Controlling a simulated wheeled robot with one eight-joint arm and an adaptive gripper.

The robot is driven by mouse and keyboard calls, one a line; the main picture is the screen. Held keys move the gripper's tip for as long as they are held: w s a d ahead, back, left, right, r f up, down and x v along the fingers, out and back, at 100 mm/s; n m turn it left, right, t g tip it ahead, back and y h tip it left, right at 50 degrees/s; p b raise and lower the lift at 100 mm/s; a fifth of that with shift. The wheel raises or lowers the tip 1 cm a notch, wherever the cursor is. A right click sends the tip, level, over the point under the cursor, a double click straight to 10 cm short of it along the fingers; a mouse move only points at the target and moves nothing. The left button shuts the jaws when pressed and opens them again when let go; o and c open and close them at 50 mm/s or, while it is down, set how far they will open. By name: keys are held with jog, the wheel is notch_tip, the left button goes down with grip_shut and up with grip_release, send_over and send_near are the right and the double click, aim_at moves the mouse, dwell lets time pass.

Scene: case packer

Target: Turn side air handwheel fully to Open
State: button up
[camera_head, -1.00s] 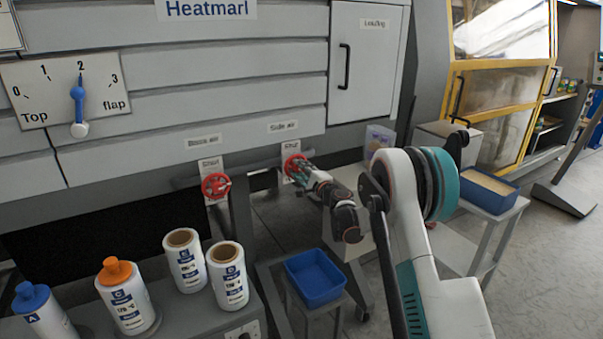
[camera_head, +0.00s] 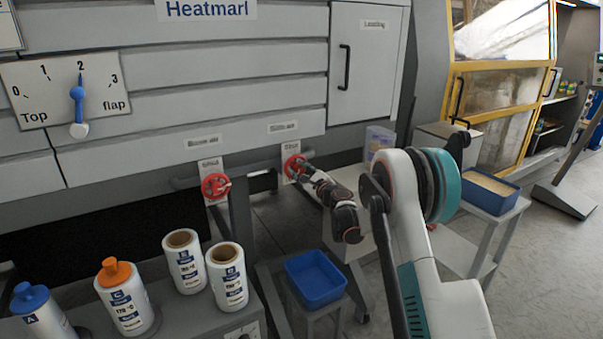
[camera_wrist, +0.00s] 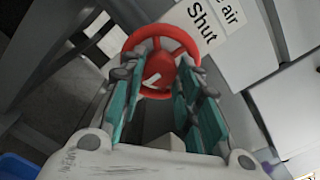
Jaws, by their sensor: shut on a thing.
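The side air handwheel (camera_head: 291,165) is a small red wheel below the right-hand label on the machine front. It also shows in the wrist view (camera_wrist: 190,42), with a white mark on its hub and a plate reading "Shut" (camera_wrist: 203,22) beside it. My gripper (camera_head: 304,172) reaches it from the right. In the wrist view the two teal-padded fingers (camera_wrist: 158,85) lie on either side of the wheel's lower part and are shut on it. The fingertips' exact contact with the rim is partly hidden.
A second red handwheel (camera_head: 215,186) is to the left. White bottles (camera_head: 228,275) stand on a grey bench at front left. A blue bin (camera_head: 315,278) sits below my gripper. A top flap dial (camera_head: 77,92) is at upper left, pointing at 2.

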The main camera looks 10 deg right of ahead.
dwell(0.4)
jog(key=o, duration=1.1)
jog(key=shift+f, duration=0.1)
jog(key=shift+c, duration=0.2)
jog(key=v, duration=1.2)
